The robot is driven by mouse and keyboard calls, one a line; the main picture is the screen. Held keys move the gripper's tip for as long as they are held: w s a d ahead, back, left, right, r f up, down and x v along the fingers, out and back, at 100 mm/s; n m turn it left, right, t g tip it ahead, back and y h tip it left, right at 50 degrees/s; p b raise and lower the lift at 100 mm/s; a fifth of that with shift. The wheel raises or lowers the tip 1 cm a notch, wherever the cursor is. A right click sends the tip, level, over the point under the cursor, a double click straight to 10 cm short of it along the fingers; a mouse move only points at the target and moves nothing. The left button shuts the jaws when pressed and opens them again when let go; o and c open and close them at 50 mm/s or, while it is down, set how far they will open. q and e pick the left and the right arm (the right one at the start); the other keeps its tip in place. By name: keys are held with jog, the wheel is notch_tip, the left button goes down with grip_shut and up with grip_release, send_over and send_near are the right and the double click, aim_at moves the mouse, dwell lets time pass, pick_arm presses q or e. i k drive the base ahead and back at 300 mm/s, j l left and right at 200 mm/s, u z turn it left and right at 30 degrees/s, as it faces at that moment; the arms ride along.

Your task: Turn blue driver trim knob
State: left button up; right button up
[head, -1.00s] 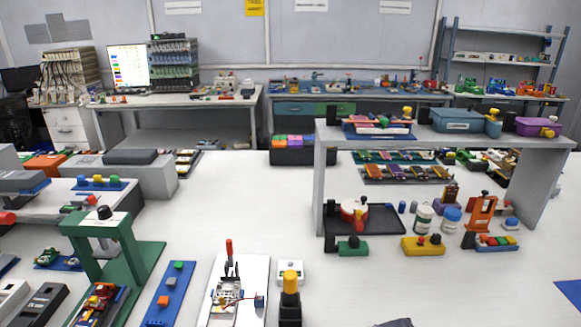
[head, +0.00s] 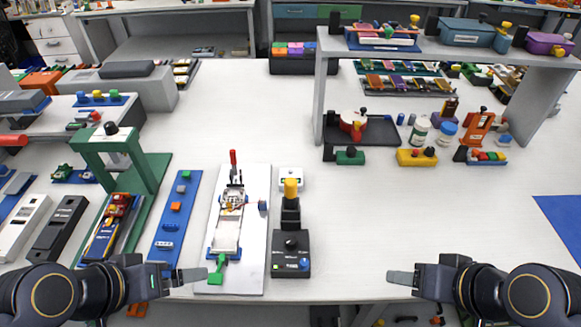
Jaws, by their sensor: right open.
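A small blue knob (head: 305,264) sits on the front right of a black driver box (head: 283,268) near the table's front edge. A yellow-topped black driver (head: 291,190) stands just behind the box. My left gripper (head: 200,276) is left of the box, close to a green handle; its finger gap cannot be made out. My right gripper (head: 392,278) is open and empty, to the right of the box, apart from it.
A white board (head: 255,284) with a metal fixture, red lever and green handle (head: 217,268) lies left of the box. A blue strip (head: 165,230) and green press (head: 140,165) are farther left. A grey shelf (head: 319,90) stands behind right. The table right of the box is clear.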

aim_at(304, 264)
jog(key=j, duration=0.4)
jog(key=k+j+z, duration=0.1)
jog(key=j, duration=0.35)
jog(key=k+j, duration=0.1)
jog(key=j, duration=0.3)
jog(key=z, duration=0.05)
